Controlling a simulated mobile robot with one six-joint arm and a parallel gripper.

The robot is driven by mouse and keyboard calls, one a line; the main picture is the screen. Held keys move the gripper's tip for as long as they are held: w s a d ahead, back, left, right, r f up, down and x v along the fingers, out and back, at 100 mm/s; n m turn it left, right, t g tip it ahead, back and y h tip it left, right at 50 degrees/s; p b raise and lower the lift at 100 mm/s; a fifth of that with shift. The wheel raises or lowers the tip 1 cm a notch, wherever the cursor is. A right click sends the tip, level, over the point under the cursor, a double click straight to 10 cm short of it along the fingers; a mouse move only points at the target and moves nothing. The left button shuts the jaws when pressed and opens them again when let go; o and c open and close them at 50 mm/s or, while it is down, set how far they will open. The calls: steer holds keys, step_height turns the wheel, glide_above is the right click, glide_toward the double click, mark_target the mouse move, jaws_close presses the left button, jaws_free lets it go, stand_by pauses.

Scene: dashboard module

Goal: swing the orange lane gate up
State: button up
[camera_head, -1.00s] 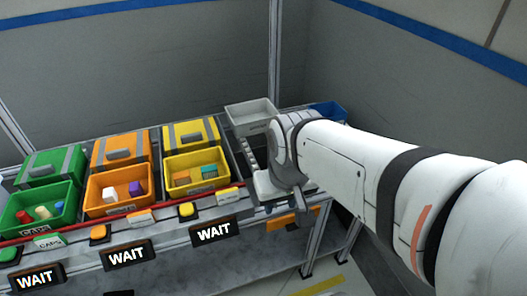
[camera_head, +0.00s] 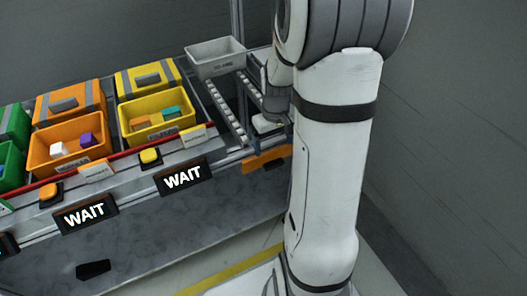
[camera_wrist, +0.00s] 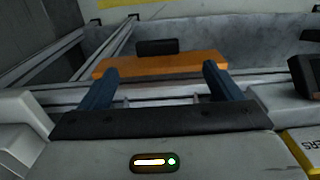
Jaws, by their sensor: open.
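The orange lane gate (camera_head: 266,158) hangs at the front edge of the bench, at the lower end of the roller lane, partly behind my arm in the head view. In the wrist view the gate (camera_wrist: 160,66) is a wide orange bar lying across the picture, with a dark block (camera_wrist: 158,47) at its far side. My gripper (camera_wrist: 160,72) is open and empty. Its two blue fingers point at the gate and overlap its near edge in the picture; I cannot tell whether they touch it. In the head view my arm hides much of the gripper.
A grey tote (camera_head: 216,58) stands at the top of the roller lane (camera_head: 228,108). Yellow (camera_head: 157,128) and orange (camera_head: 70,146) bins with blocks are to the left. WAIT signs (camera_head: 184,177) and buttons (camera_head: 150,156) line the bench front. The floor before the bench looks clear.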

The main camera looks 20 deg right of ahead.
mark_target(274, 164)
steer(key=shift+w+d+f, duration=0.1)
steer(key=shift+d+f, duration=0.1)
steer(key=shift+f, duration=0.45)
step_height(274, 164, down, 8)
steer(key=shift+r+b, duration=0.25)
steer(key=shift+b, duration=0.55)
steer(key=shift+c, duration=0.4)
